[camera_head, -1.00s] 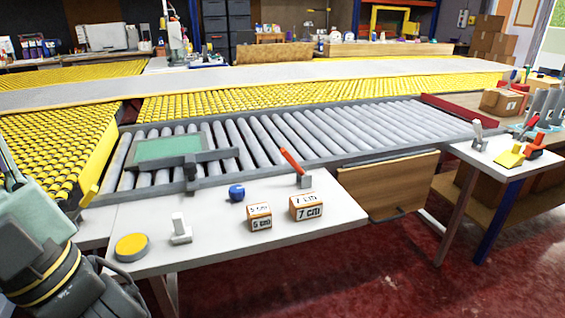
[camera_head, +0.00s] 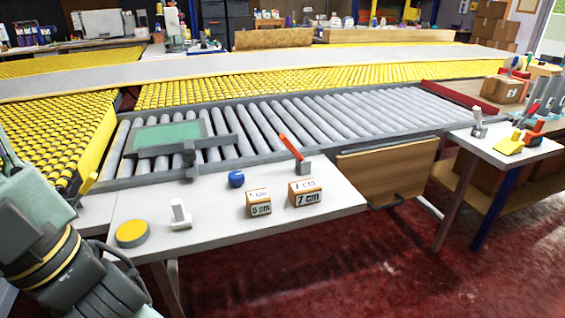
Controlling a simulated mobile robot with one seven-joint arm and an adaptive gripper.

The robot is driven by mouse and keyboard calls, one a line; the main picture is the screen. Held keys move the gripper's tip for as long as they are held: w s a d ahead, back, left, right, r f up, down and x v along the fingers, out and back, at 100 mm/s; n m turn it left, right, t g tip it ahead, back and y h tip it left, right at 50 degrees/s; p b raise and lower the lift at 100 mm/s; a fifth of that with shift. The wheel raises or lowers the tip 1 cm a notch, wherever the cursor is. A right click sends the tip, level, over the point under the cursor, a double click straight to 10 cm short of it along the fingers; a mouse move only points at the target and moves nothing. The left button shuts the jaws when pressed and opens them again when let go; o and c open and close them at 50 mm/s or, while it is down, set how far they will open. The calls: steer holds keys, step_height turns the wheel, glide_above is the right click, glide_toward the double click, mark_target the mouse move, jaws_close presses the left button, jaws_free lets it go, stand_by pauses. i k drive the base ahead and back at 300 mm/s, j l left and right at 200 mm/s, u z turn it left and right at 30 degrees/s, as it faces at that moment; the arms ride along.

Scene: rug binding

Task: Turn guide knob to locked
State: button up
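A round blue knob (camera_head: 236,179) sits on the white table (camera_head: 215,213), near the edge of the grey roller conveyor; it may be the guide knob, but I see no label or locked mark on it. A grey guide bar (camera_head: 187,147) with a bracket lies over the rollers, partly across a green panel (camera_head: 160,136). A lever with a red handle (camera_head: 290,146) stands on a grey base to the right of the blue knob. My arm shows at the lower left, well away from the knob; its gripper fingers are not in view.
A yellow-topped round button (camera_head: 132,233), a small white switch (camera_head: 180,215), and blocks marked 5 cm (camera_head: 259,203) and 7 cm (camera_head: 305,192) stand on the table. A wooden drawer front (camera_head: 388,168) is to the right. Red floor is open in front.

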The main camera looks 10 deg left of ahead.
mark_target(235, 178)
steer(key=i+j+z, duration=0.1)
steer(key=i+j, duration=0.6)
